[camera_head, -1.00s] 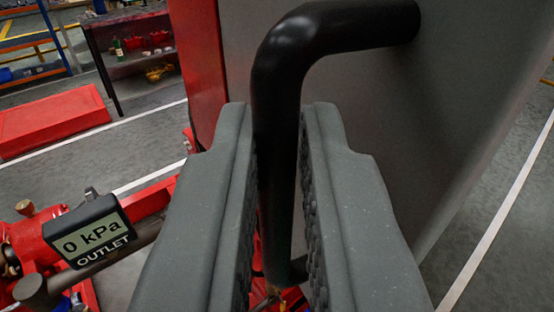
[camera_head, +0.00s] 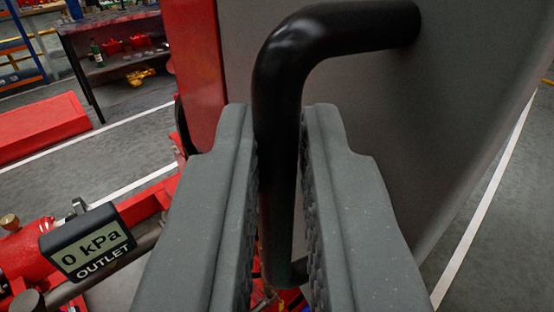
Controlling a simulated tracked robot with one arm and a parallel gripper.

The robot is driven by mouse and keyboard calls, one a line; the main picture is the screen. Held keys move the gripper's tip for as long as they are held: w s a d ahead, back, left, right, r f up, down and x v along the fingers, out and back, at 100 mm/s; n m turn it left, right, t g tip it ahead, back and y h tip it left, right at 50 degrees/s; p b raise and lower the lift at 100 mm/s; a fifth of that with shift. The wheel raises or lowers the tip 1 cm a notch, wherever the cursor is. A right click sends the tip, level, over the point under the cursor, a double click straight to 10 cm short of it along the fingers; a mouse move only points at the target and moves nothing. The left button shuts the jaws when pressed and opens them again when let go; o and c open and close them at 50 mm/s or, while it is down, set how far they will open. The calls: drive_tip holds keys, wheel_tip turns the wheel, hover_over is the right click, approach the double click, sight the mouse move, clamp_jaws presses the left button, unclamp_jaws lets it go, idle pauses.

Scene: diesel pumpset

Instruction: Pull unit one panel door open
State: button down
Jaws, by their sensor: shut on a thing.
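The panel door (camera_head: 400,120) is a grey flat panel filling the upper right of the view. A black bent bar handle (camera_head: 279,110) is fixed to it and runs down between my fingers. My gripper (camera_head: 279,200) has its two grey fingers around the handle's upright part and is shut on it. The lower end of the handle shows between the fingers. A red upright edge (camera_head: 196,70) stands left of the door. I cannot tell from this view how far the door stands open.
An outlet gauge (camera_head: 88,243) reading 0 kPa sits on red pipework at the lower left. A red block (camera_head: 40,125) lies on the floor at left. A dark workbench (camera_head: 110,50) with bottles and red items stands behind. Grey floor with a white line (camera_head: 490,200) is clear at right.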

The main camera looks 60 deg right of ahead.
drive_tip(key=shift+r, duration=0.15)
drive_tip(key=c, duration=1.5)
unclamp_jaws()
drive_tip(key=v, duration=1.3)
drive_tip(key=shift+s+a+b, duration=0.2)
drive_tip(key=shift+a+b, duration=0.15)
drive_tip(key=shift+b, duration=0.1)
